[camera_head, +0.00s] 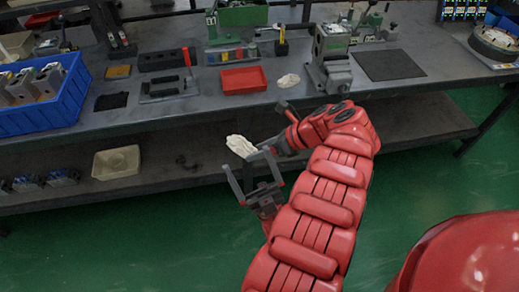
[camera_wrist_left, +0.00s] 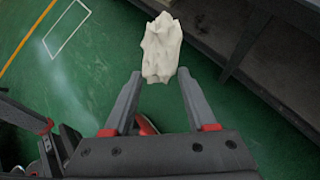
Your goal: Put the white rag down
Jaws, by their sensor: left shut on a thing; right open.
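A crumpled white rag (camera_head: 241,146) is held at the fingertips of my left gripper (camera_head: 241,163), in front of the workbench's front edge. In the left wrist view the white rag (camera_wrist_left: 160,48) sits between the tips of the left gripper's two fingers (camera_wrist_left: 158,78), sticking out beyond them, with green floor behind it. The fingers stand apart with the rag's end between them. A second pale crumpled cloth-like piece (camera_head: 288,80) lies on the bench top, right of the red tray. My right gripper is not in view.
The grey workbench (camera_head: 215,106) carries a red tray (camera_head: 244,79), a blue bin (camera_head: 42,95) of parts, a grey-green vise (camera_head: 331,60) and a dark mat (camera_head: 388,65). A beige tray (camera_head: 116,162) is on the lower shelf. Bare bench shows around the red tray.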

